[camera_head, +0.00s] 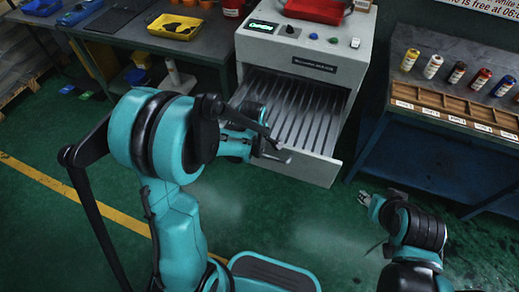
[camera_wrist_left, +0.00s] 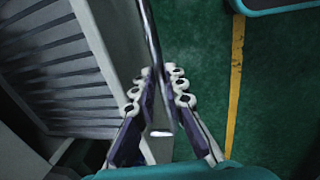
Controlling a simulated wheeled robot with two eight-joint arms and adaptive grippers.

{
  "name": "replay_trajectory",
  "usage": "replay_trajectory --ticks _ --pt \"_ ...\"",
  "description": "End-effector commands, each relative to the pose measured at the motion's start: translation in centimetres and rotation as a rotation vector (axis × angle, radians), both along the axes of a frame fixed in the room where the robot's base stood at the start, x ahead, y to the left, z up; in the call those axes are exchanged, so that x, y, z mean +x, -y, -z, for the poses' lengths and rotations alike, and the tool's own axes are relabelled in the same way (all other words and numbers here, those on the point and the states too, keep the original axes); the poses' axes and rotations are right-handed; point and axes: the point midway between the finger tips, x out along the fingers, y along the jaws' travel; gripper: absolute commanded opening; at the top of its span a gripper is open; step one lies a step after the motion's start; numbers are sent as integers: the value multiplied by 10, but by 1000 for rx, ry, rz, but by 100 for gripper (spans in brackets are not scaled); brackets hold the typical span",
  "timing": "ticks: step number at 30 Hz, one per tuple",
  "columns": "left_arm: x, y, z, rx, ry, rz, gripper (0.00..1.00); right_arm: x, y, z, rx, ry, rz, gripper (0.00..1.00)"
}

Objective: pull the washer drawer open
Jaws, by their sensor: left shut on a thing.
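The washer (camera_head: 318,56) is a grey cabinet with a small green display on top. Its drawer (camera_head: 318,168) stands pulled out toward me, showing a ribbed metal inside. In the left wrist view the drawer (camera_wrist_left: 112,60) fills the left side. My left gripper (camera_head: 276,146) is at the drawer's front. It is shut on the drawer's thin bar handle (camera_wrist_left: 151,35), which runs between the fingers (camera_wrist_left: 163,95). In the head view the handle is mostly hidden by the gripper. My right gripper (camera_head: 368,203) is low at the right, apart from the drawer; its finger opening is unclear.
A bench (camera_head: 460,50) at the right holds several small bottles and a wooden tray (camera_head: 450,106). A grey table (camera_head: 150,45) at the left carries a yellow tray (camera_head: 175,27). A red tray (camera_head: 315,10) sits on the washer. Green floor (camera_head: 290,225) in front is clear.

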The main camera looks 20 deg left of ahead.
Motion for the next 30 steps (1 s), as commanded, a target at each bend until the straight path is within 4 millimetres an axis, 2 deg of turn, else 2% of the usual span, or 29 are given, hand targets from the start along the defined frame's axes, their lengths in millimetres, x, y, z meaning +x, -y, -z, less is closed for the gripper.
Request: replay_trajectory --ticks 1,2,4,13,17,20,30 --pt "0 0 0 0 0 0 0 0 0 0 0 0 0 40" --pt "0 0 0 0 0 0 14 0 0 0 0 0 0 40" --pt "0 0 0 0 0 0 32 0 0 0 0 0 0 40" --pt "0 0 0 0 0 0 32 0 0 0 0 0 0 40" --pt "-1 0 -8 0 0 0 32 0 0 0 0 0 0 40" --pt "-4 0 -23 0 0 0 32 0 0 0 0 0 0 40" --pt "-18 -1 -92 0 0 0 32 0 0 0 0 0 0 40"
